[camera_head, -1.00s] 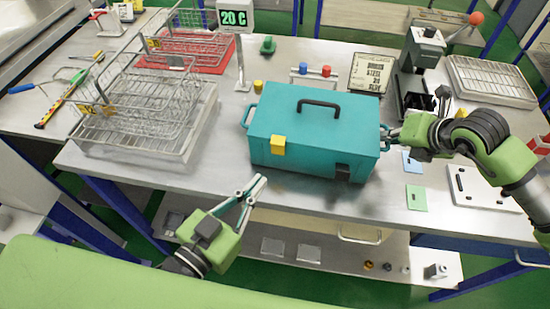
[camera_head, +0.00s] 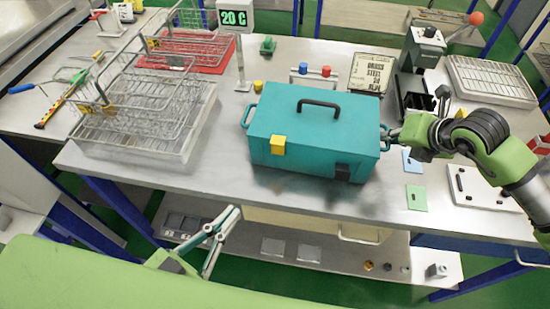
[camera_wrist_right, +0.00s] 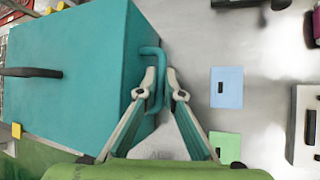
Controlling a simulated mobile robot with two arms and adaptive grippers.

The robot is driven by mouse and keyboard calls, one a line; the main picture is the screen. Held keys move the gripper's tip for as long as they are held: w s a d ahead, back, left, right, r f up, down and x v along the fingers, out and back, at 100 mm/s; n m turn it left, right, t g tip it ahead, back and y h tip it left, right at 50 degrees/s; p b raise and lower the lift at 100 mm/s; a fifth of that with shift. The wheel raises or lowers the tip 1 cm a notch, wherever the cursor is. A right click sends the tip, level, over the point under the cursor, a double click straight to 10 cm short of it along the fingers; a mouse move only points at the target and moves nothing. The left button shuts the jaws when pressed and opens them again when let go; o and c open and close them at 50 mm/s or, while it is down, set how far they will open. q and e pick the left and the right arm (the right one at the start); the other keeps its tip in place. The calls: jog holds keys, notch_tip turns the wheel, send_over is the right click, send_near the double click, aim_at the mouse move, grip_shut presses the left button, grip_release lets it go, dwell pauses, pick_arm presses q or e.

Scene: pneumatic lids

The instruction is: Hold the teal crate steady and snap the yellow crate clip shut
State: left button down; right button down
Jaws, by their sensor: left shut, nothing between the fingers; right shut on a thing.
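The teal crate (camera_head: 310,122) stands closed on the metal table, a dark handle (camera_head: 319,104) on its lid. The yellow clip (camera_head: 278,145) sits at the top of its front face; a small part shows in the right wrist view (camera_wrist_right: 16,130). I cannot tell whether it is snapped. A black clip (camera_head: 343,171) is at the front right. My right gripper (camera_head: 392,138) is shut on the crate's right side handle, also seen in the right wrist view (camera_wrist_right: 154,85). My left gripper (camera_head: 232,218) is shut and empty, below the table's front edge, apart from the crate.
Wire baskets (camera_head: 150,105) stand on the left of the table. A blue card (camera_head: 411,161) and a green card (camera_head: 416,197) lie right of the crate. A grey press-like device (camera_head: 425,45) stands behind. The table strip in front of the crate is clear.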

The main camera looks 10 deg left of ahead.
jog(key=c, duration=2.1)
grip_release()
jog(key=shift+r, duration=0.1)
jog(key=v, duration=1.2)
